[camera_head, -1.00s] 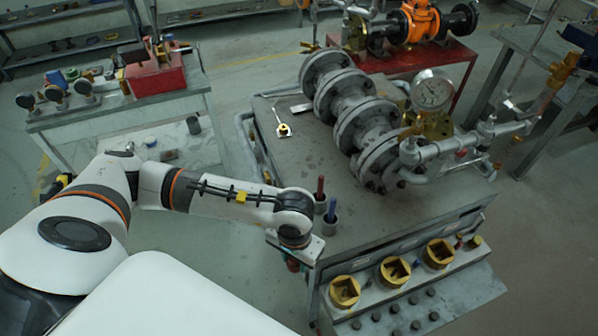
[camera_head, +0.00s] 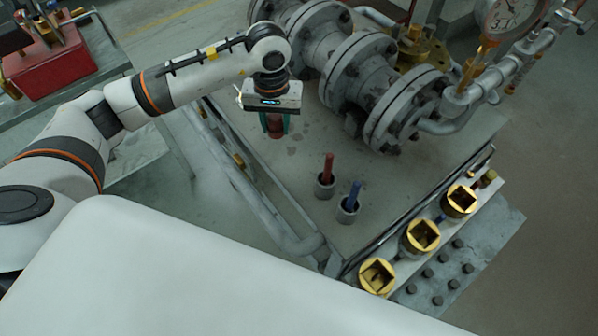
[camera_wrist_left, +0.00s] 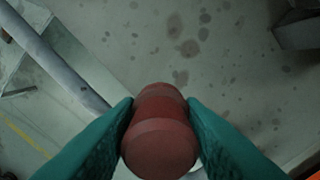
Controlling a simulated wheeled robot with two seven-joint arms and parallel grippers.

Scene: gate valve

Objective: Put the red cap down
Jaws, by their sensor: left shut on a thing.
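My left gripper (camera_head: 275,125) is above the grey bench top, left of the flanged pipe. Its teal fingers are shut on the red cap (camera_head: 274,124), which shows below the gripper body. In the left wrist view the red cap (camera_wrist_left: 160,132) sits between the two teal fingertips, with the stained bench surface beyond it. I cannot tell whether the cap touches the surface. My right gripper is not in view.
A flanged grey pipe (camera_head: 355,65) with a pressure gauge (camera_head: 512,12) stands to the right. Cups with a red marker (camera_head: 327,168) and a blue marker (camera_head: 352,195) stand near the front corner. Brass sockets (camera_head: 422,237) line the front ledge. The stained bench top between is clear.

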